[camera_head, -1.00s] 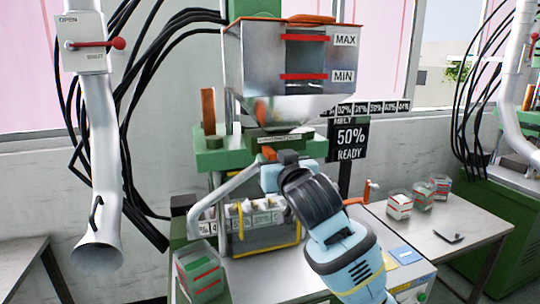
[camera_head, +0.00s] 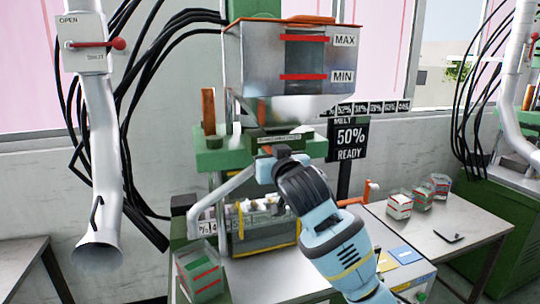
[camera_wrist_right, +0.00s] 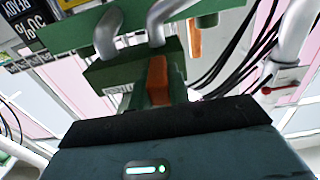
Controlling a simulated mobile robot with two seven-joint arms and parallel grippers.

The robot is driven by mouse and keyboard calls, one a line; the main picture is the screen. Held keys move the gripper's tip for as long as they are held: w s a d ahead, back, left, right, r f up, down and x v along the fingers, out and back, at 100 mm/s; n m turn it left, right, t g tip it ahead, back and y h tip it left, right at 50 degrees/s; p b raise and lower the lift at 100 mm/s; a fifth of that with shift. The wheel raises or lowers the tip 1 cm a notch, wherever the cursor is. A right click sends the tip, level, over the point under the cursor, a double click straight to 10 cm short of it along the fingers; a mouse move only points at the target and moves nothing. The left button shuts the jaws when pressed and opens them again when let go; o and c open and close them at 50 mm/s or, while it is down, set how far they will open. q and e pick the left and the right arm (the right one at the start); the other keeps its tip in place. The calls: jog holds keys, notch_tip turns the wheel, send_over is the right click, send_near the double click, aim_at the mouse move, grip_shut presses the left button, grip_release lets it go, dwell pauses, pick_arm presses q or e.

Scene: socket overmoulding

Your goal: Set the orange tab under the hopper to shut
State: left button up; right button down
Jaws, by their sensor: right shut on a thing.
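The metal hopper (camera_head: 260,65) with its orange rim stands on a green machine in the head view. My right gripper (camera_head: 266,165) is just below it, at the front of the green block. The orange tab (camera_wrist_right: 157,80) shows in the right wrist view, upright against the dark green block, straight ahead of my gripper's body. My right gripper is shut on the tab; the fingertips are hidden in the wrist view. In the head view the tab is mostly covered by the gripper. My left gripper is not in view.
A bent grey pipe (camera_head: 225,190) runs close left of my right gripper. A sign (camera_head: 350,138) reading 50% READY stands to the right. A steel bench (camera_head: 455,225) holds several small containers. A white pipe with a red lever (camera_head: 117,44) hangs at the left.

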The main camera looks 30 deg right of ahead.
jog(key=d, duration=0.2)
jog(key=s+d, duration=0.1)
jog(key=shift+d, duration=0.4)
jog(key=c, duration=1.3)
grip_release()
jog(key=v, duration=0.7)
jog(key=shift+s, duration=0.4)
jog(key=shift+f, duration=0.1)
